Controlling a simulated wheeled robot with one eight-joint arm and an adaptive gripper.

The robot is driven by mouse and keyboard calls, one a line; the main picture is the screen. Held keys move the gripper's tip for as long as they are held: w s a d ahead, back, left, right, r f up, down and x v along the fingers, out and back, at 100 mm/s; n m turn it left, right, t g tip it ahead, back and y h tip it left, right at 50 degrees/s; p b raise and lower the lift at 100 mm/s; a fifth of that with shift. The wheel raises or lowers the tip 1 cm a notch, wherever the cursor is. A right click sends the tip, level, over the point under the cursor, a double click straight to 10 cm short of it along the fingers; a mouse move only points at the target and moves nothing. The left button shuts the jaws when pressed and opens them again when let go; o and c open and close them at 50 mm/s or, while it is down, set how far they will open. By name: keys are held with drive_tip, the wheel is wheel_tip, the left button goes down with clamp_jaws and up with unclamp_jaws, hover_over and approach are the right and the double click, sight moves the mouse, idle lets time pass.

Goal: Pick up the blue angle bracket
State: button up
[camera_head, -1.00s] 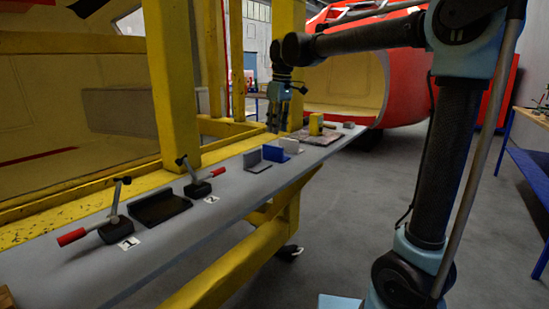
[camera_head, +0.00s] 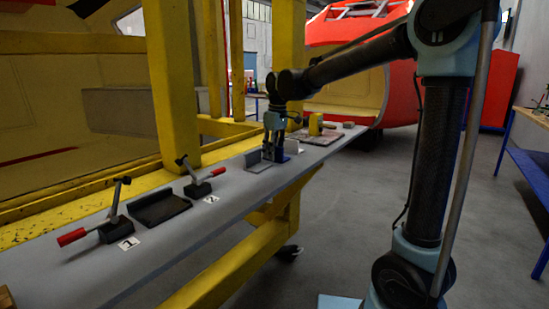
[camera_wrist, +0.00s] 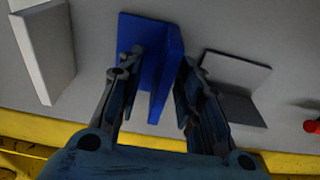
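The blue angle bracket (camera_wrist: 153,72) lies on the grey bench top in the wrist view, with one flange standing up. My gripper (camera_wrist: 159,66) is open above it, one finger on each side of the upright flange, with gaps showing between. In the head view my gripper (camera_head: 273,152) is low at the bench and hides most of the blue bracket. Whether the fingertips touch the base flange, I cannot tell.
A grey bracket (camera_wrist: 238,72) stands close to the right finger in the wrist view; a pale bracket (camera_wrist: 45,48) stands at the left. On the bench (camera_head: 165,245) are two red-handled clamps (camera_head: 108,222) (camera_head: 198,184), a dark angled piece (camera_head: 160,208) and a yellow block (camera_head: 315,124).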

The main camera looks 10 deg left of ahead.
drive_tip(key=shift+f, duration=0.2)
drive_tip(key=shift+c, duration=0.3)
clamp_jaws()
